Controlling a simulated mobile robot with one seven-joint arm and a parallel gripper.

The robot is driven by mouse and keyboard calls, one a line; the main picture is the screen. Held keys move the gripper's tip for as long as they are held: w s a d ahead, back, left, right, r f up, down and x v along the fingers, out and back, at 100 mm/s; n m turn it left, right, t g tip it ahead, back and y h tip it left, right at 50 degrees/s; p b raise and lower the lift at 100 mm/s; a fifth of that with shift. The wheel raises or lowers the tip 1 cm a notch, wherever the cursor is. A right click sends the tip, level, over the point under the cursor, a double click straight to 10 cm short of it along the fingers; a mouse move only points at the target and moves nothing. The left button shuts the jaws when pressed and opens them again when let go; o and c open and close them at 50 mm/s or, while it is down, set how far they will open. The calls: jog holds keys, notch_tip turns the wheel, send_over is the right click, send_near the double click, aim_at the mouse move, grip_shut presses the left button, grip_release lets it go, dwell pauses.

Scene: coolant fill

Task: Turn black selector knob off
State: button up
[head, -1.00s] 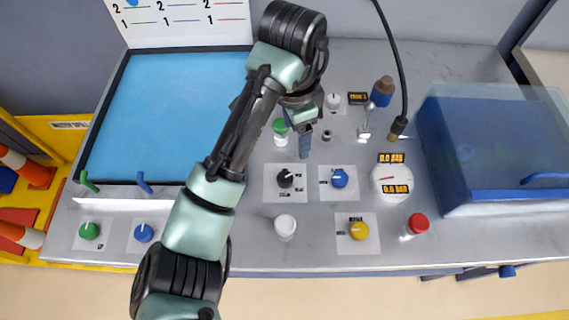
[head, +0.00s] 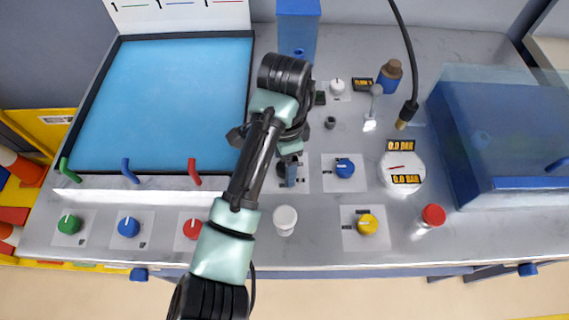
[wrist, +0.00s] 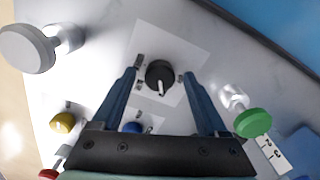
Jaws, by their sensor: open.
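The black selector knob (wrist: 160,74) sits on a white label plate (wrist: 182,50) on the grey bench. In the wrist view it shows between the two blue fingers of my gripper (wrist: 158,80), one on each side, with a visible gap to each. A light pointer mark is on the knob's lower edge. In the head view my gripper (head: 290,172) is over the knob's plate and mostly hides the knob. The jaws are open and hold nothing.
A blue knob (head: 344,167) is just right, with a yellow knob (head: 367,224) below it. A gauge (head: 402,173) is further right.

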jog(key=shift+f, duration=0.2)
grip_shut()
dwell(0.3)
